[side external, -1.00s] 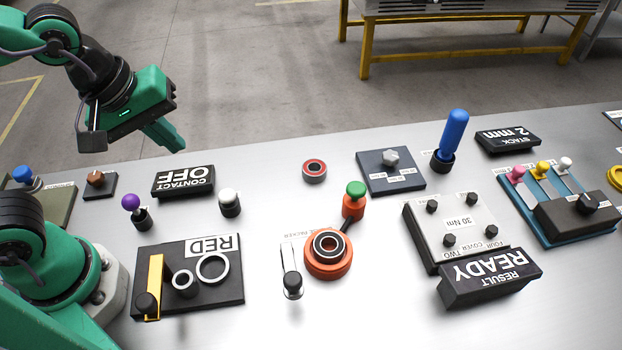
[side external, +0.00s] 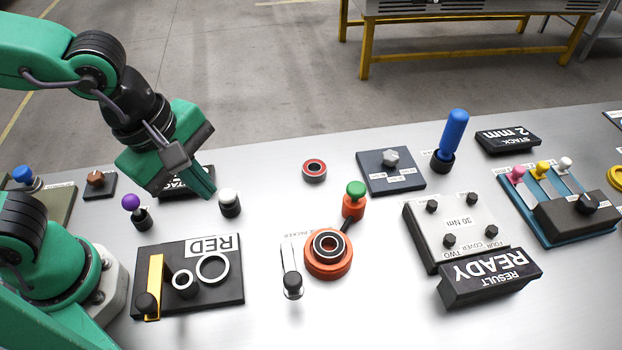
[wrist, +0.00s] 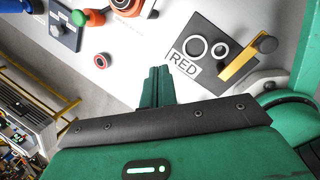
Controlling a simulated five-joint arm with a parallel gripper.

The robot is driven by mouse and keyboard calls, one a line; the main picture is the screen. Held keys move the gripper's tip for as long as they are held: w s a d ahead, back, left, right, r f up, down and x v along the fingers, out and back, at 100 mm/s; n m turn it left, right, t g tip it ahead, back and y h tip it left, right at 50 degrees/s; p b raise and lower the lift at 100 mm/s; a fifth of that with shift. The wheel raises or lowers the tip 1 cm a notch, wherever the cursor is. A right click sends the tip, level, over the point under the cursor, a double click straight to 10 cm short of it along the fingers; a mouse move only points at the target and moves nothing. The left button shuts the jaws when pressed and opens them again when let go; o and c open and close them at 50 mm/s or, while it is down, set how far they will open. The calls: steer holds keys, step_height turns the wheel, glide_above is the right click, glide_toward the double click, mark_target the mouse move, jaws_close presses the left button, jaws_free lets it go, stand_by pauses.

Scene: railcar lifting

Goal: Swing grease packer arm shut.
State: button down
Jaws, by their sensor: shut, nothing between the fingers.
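The grease packer (side external: 322,266) is an orange round base holding a dark bearing, right of centre in the side view. A dark arm (side external: 346,224) runs from it to an orange cup with a green knob (side external: 355,189), out to the back right. In the wrist view the green knob (wrist: 80,17) and orange base (wrist: 123,12) are at the top, the base partly cut off. My gripper (side external: 209,192) is shut and empty, above the bench left of the packer, near the white-topped knob. Its closed fingers (wrist: 158,76) also show in the wrist view.
A white-topped knob (side external: 229,203) and a purple knob (side external: 131,203) stand near my gripper. The RED panel (side external: 222,292) is in front. A silver lever plate (side external: 290,254) lies left of the packer. A loose red-rimmed bearing (side external: 314,170) lies behind, with clear bench around it.

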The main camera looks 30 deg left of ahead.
steer(key=s+d+f+n+g, duration=0.1)
steer(key=s+d+f+n, duration=0.1)
steer(key=d+n, duration=0.3)
steer(key=shift+s+d+n, duration=0.35)
steer(key=shift+s+n, duration=0.05)
steer(key=shift+s, duration=0.5)
steer(key=shift+f, duration=0.15)
glide_above(290, 265)
steer(key=s, duration=0.4)
steer(key=s+a+x, duration=0.1)
steer(key=x, duration=0.8)
steer(key=shift+s+a+f, duration=0.3)
steer(key=shift+a+f, duration=0.05)
steer(key=shift+a, duration=0.2)
